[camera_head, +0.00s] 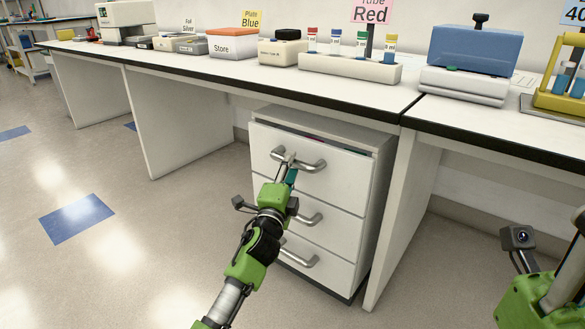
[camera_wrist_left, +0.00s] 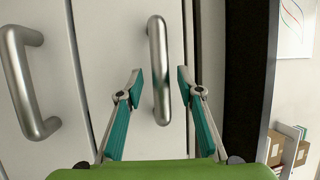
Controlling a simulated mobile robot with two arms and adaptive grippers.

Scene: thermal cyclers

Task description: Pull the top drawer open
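The top drawer (camera_head: 327,156) is the upper front of a white three-drawer cabinet under the bench. A narrow dark gap with coloured contents shows behind its upper edge. Its curved metal handle (camera_head: 313,166) also shows in the left wrist view (camera_wrist_left: 157,50). My left gripper (camera_head: 289,166) is at this handle. In the left wrist view its teal fingertips (camera_wrist_left: 160,84) stand apart on either side of the handle, with small gaps visible. Of my right arm only green parts and a camera show at the lower right; its fingers are out of view.
The middle handle (camera_head: 310,219) and lower handle (camera_head: 300,257) sit below; another handle also shows at left in the wrist view (camera_wrist_left: 30,80). The bench top (camera_head: 220,66) overhangs the cabinet and carries lab items. Floor in front of the cabinet is clear.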

